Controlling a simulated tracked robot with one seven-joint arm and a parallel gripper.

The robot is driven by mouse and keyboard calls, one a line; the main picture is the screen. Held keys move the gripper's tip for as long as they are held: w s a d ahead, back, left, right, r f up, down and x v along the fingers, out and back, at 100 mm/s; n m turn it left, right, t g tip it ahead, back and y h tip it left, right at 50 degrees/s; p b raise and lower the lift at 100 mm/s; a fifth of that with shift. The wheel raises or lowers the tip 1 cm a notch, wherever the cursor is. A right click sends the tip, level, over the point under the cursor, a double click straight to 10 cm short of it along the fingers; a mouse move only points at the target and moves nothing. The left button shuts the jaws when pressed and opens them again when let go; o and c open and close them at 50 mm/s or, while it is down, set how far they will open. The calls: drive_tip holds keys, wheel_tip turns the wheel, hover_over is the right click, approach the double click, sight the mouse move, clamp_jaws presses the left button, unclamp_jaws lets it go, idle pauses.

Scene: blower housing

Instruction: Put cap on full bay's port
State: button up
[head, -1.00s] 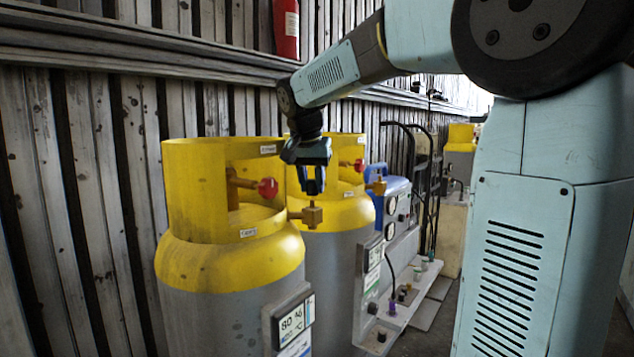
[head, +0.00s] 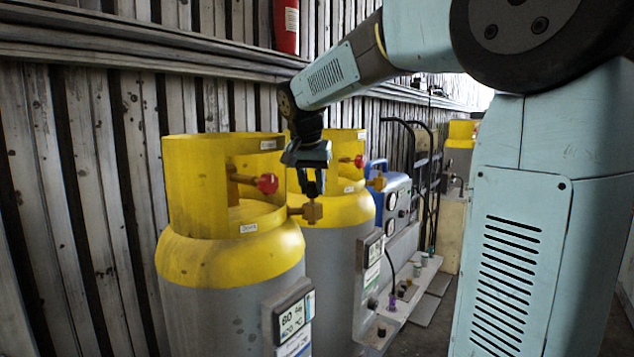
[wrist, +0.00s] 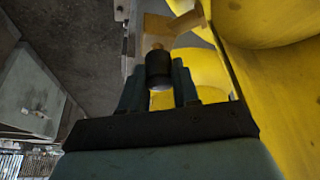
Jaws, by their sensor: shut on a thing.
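My gripper (head: 312,190) is shut on a dark cylindrical cap (wrist: 158,68), seen between its fingers in the wrist view. In the head view the fingers point down just above a brass port (head: 312,212) on the right side of the near yellow-collared cylinder (head: 230,245). In the wrist view the brass port (wrist: 158,28) lies directly beyond the cap, lined up with it; I cannot tell whether the cap is seated. The near cylinder's display (head: 293,318) reads 80 % and 20 °C.
A second yellow-collared cylinder (head: 335,245) stands behind, with its own brass port (head: 377,181) and a display too small to read. Red valve knobs (head: 267,184) sit near the collars. A blue machine (head: 392,195) and a grey ledge with small parts (head: 400,305) lie to the right.

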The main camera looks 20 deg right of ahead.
drive_tip(key=shift+f, duration=0.75)
drive_tip(key=o, duration=1.1)
drive_tip(key=v, duration=1.3)
drive_tip(key=shift+a+r, duration=0.1)
drive_tip(key=shift+r, duration=0.3)
drive_tip(key=s+d+f+n, duration=0.1)
drive_tip(key=s+f+n, duration=0.1)
drive_tip(key=s+f, duration=0.5)
drive_tip(key=s+d+f+n+t+y, duration=0.1)
drive_tip(key=s+f+n, duration=0.1)
drive_tip(key=s+f, duration=0.5)
drive_tip(key=s+d+f+n+y, duration=0.1)
drive_tip(key=s+d+f+n, duration=0.1)
drive_tip(key=s+f, duration=0.5)
drive_tip(key=shift+s+f+t, duration=0.1)
drive_tip(key=shift+s+t, duration=0.2)
drive_tip(key=shift+s, duration=1)
